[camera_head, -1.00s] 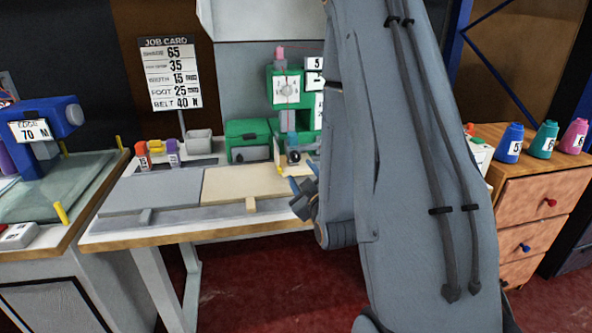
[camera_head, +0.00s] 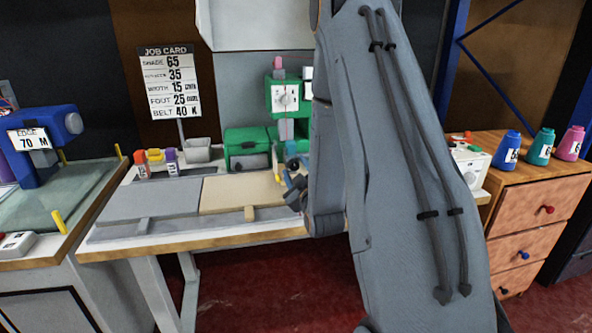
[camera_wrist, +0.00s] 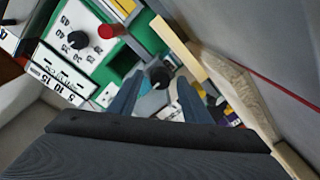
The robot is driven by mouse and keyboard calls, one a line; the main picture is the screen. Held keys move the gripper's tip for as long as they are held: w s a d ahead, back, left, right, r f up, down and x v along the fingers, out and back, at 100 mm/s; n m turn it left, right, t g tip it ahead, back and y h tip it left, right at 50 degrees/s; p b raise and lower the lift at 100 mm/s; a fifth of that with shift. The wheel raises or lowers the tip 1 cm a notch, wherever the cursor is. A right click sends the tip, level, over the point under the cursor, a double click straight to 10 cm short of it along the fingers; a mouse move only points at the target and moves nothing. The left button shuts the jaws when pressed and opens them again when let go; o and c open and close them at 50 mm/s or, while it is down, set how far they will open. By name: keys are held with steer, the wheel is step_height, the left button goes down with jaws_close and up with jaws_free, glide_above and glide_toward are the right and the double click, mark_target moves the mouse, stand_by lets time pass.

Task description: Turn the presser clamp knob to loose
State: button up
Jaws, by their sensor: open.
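The green sewing machine (camera_head: 283,98) stands at the back of the middle table, partly hidden by my arm. In the wrist view a dark round knob (camera_wrist: 160,77) shows between my finger ends. It looks like the clamp knob, but its setting is not readable. My gripper (camera_wrist: 159,88) is open, with one finger on each side of the knob in the picture; I cannot tell whether they touch it. In the head view my gripper (camera_head: 292,181) is small and dark, low in front of the machine. A black dial (camera_wrist: 78,40) sits on the machine's white face, beside a red knob (camera_wrist: 106,31).
A cream panel (camera_head: 240,192) and a grey panel (camera_head: 150,198) cover the tabletop in front. A job card (camera_head: 171,78) stands behind. A wooden drawer unit (camera_head: 535,200) with thread cones is at right.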

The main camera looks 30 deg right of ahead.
steer(key=shift+c, duration=0.2)
steer(key=c, duration=1)
